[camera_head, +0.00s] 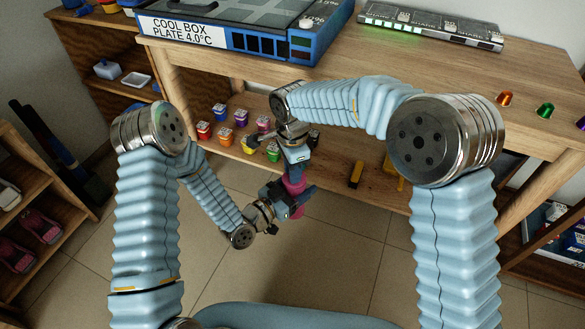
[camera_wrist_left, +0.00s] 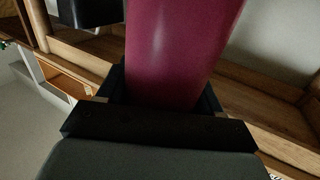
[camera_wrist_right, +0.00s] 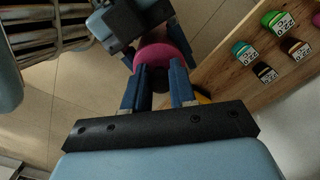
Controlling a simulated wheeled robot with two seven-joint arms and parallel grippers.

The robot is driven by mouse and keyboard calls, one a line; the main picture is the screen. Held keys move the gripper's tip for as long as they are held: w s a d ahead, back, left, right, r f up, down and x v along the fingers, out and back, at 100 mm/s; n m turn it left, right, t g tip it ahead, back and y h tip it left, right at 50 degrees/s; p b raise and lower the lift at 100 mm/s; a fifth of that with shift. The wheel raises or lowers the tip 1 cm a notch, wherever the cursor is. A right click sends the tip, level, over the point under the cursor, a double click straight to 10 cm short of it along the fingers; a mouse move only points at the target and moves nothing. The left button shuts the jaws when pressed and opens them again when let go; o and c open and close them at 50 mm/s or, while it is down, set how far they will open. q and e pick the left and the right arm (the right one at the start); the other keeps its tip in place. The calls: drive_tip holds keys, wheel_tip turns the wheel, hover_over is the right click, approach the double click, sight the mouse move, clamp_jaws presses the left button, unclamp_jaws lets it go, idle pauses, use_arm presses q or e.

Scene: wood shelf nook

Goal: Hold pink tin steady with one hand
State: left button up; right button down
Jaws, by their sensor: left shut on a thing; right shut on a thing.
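The pink tin (camera_head: 295,187) is held in the air in front of the wooden shelf, between my two grippers. My left gripper (camera_head: 284,203) is shut on its side, low on the body; the tin fills the left wrist view (camera_wrist_left: 180,50) between the fingers. My right gripper (camera_head: 297,172) comes from above and is shut on the tin's upper end. In the right wrist view the tin's round pink end (camera_wrist_right: 163,58) shows between the blue fingers (camera_wrist_right: 160,90). Much of the tin is hidden by the grippers.
Several small coloured tins (camera_head: 222,112) stand on the lower shelf behind my grippers. A cool box (camera_head: 240,28) and a lit charging strip (camera_head: 430,25) sit on the wooden top. Coloured capsules (camera_head: 505,98) lie at its right. The tiled floor (camera_head: 330,265) below is clear.

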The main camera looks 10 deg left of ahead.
drive_tip(key=shift+r, duration=0.15)
drive_tip(key=shift+r, duration=0.95)
drive_tip(key=shift+r, duration=0.1)
